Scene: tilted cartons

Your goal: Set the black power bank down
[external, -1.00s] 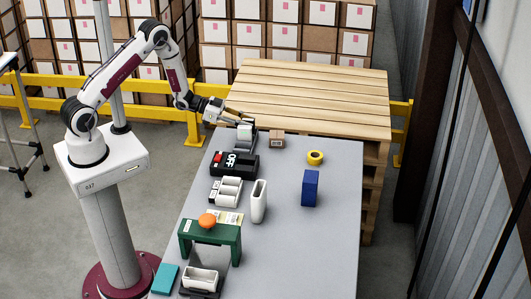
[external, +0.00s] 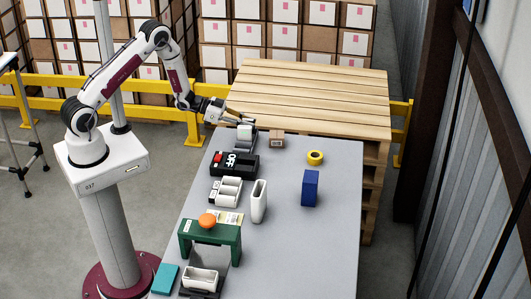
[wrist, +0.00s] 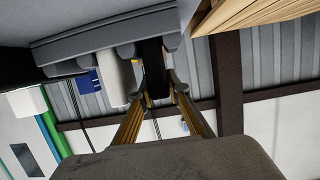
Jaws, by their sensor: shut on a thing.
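My gripper (external: 246,118) is at the far left end of the grey table, just above a small stand with a white item (external: 245,133). In the wrist view my gripper (wrist: 161,92) is shut on the black power bank (wrist: 153,66), a dark slab that sticks out beyond the fingertips. In the external view the power bank is too small and dark to tell clearly from the fingers. I cannot tell whether it touches the stand.
A brown carton (external: 277,138) stands right of the stand. A black box marked OFF (external: 236,163) is nearer. A yellow ring (external: 315,157), blue box (external: 310,187) and white upright container (external: 259,201) stand farther right or nearer. The table's (external: 330,240) right side is largely clear.

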